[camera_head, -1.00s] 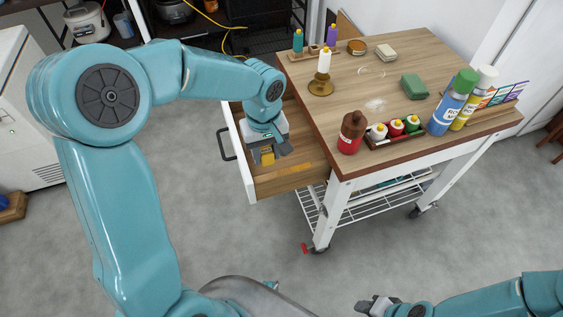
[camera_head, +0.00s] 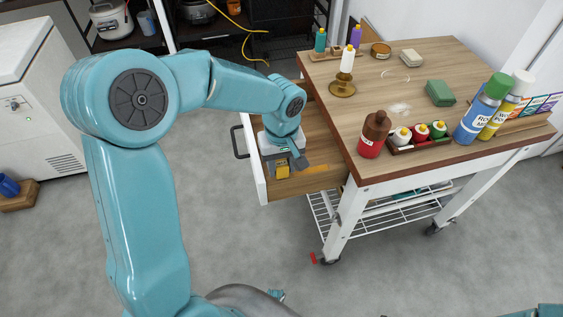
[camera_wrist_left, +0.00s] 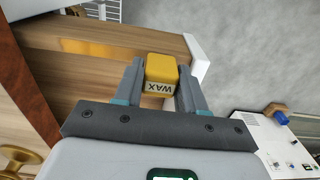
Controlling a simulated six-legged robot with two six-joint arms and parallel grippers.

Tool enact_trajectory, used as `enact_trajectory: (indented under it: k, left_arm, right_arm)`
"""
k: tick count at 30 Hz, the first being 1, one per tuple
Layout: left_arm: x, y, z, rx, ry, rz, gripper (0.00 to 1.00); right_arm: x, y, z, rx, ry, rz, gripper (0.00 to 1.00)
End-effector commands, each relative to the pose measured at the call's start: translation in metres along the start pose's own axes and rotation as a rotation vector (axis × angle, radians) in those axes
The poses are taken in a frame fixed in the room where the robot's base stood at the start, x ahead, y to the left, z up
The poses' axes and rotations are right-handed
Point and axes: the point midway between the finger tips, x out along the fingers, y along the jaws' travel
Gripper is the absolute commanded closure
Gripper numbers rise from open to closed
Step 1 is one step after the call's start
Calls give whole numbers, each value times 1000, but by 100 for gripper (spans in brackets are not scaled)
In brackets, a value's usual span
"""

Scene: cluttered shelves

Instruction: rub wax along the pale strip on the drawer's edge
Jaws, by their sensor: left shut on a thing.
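My left gripper (camera_head: 283,166) is shut on a yellow block of wax (camera_head: 282,172). In the left wrist view the block (camera_wrist_left: 161,75) sits between the two fingers (camera_wrist_left: 160,84), with the word WAX on it. The drawer (camera_head: 256,165) is pulled open from the wooden-topped cart, with a white front and wooden sides. A yellow-orange strip (camera_head: 316,168) lies along its near side edge; it also shows in the left wrist view (camera_wrist_left: 85,47). The wax is over the front end of that edge, beside the strip; I cannot tell whether it touches. My right gripper is out of view.
A white cabinet (camera_head: 35,95) stands left. Floor before the drawer is clear.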

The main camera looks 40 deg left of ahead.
Motion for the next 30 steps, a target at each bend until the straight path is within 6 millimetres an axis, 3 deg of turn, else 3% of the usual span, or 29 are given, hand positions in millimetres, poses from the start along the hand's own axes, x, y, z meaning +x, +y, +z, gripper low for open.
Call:
enact_trajectory:
  k: [30]
  left_arm:
    - [6,0,0,0,0,0,94]
  right_arm:
    - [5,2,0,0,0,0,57]
